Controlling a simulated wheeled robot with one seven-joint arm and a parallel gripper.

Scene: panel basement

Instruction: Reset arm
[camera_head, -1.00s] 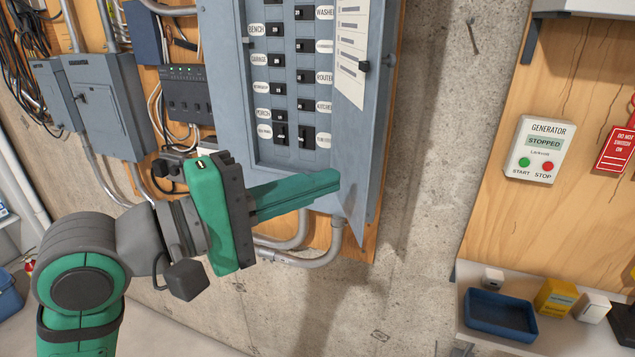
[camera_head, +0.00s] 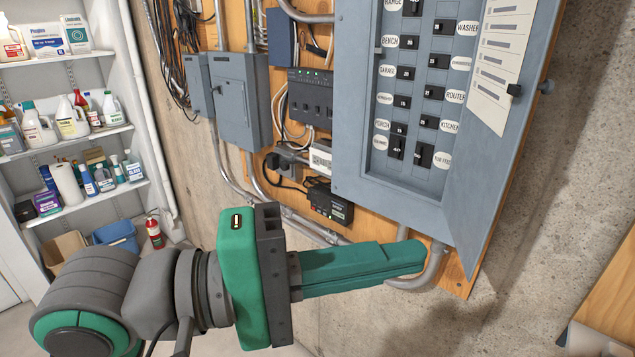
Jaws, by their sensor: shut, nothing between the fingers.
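My gripper (camera_head: 415,258) is green with a dark mount. Its long fingers are together, with nothing between them, and point to the right. It hangs in front of the lower edge of the grey breaker panel (camera_head: 350,170). The panel's door (camera_head: 500,130) stands open on its right side, with a paper chart on its inner face. The fingertips cover part of the grey conduit below the panel. I cannot tell whether they touch anything.
Grey switch boxes (camera_head: 240,100) and a small black device (camera_head: 328,203) are on the wooden backboard. Shelves of bottles (camera_head: 70,120) and a red fire extinguisher (camera_head: 154,232) stand at the left. Bare concrete wall (camera_head: 570,150) lies right of the panel door.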

